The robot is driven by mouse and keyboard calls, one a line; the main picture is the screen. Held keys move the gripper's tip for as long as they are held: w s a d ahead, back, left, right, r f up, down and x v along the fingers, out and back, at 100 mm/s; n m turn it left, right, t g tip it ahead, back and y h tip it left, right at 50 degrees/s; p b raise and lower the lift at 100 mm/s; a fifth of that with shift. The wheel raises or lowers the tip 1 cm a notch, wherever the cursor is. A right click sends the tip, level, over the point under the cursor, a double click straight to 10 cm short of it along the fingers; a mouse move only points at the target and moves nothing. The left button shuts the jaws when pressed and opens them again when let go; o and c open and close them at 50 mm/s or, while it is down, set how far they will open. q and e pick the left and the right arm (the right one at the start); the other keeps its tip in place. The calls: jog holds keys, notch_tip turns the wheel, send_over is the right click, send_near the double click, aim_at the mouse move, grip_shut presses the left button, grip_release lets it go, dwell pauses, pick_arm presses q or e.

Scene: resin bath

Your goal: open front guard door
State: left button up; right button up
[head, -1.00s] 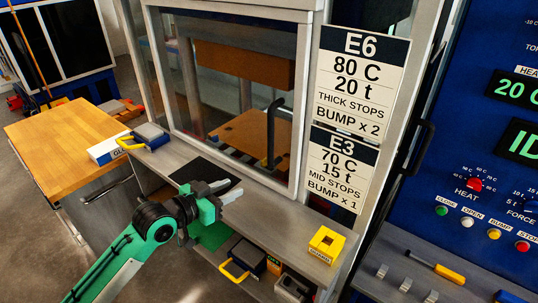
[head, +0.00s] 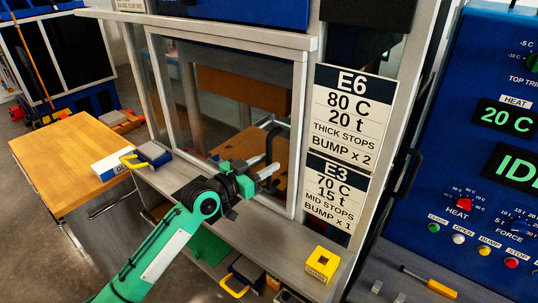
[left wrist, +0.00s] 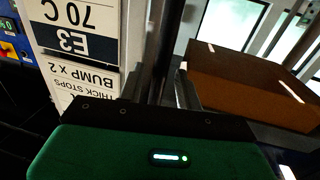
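The front guard door (head: 299,130) is a grey-framed clear panel on the press front, and it stands shut across the opening. Its black bar handle (head: 271,136) is near the door's lower right side. My left gripper (head: 268,165) is at the handle's lower end, its two grey fingers apart with a gap between them. In the left wrist view the dark handle bar (left wrist: 166,45) rises just ahead of the green gripper body. I cannot tell whether the fingers touch the bar. My right gripper is not in view.
A grey ledge (head: 225,205) runs below the door, with a yellow block (head: 321,264) at its right. Sign cards (head: 345,125) hang right of the door. A blue control panel (head: 450,150) is at far right, a wooden table (head: 65,150) at left.

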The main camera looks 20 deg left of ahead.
pick_arm(q)
jog(key=shift+x, duration=0.9)
jog(key=shift+c, duration=0.2)
grip_shut()
